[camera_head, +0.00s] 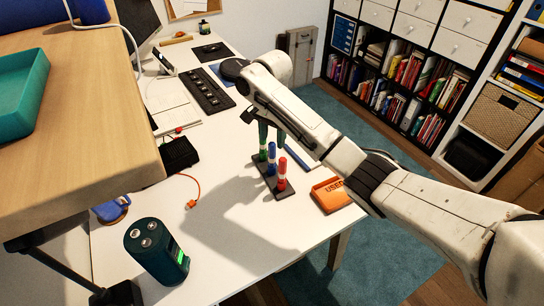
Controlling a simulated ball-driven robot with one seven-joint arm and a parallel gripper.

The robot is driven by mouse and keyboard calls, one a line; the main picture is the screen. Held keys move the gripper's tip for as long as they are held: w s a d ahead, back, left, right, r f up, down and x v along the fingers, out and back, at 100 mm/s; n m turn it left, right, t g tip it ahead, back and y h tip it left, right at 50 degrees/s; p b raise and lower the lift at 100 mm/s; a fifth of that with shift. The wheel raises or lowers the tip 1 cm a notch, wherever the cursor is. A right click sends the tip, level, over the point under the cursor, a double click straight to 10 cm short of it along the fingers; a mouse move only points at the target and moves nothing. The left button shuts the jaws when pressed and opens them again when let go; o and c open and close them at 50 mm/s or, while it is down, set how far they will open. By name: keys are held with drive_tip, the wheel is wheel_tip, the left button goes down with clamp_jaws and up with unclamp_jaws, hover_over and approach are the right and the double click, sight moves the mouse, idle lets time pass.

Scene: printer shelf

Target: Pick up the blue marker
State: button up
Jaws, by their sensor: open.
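The blue marker (271,169) stands upright in a small dark holder (259,162) on the white desk, between a green marker (263,154) behind it and a red marker (282,184) in front. My gripper (271,134) is open and hangs from the end of my arm, close to the tops of the green and blue markers. The arm partly hides the gripper. I cannot tell how far the fingers are from the blue marker or whether they touch any marker. Nothing shows held in the gripper.
An orange tray (331,194) lies right of the holder near the desk edge. A dark green canister (156,252) stands at the front left. An orange cable and a black box (178,153) lie left. A wooden shelf (95,130) overhangs the left. The desk (225,225) front is mostly clear.

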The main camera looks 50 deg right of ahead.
sight(272, 152)
drive_tip(key=shift+w+f, duration=0.1)
drive_tip(key=shift+f, duration=3.25)
drive_tip(key=shift+c, duration=0.2)
clamp_jaws()
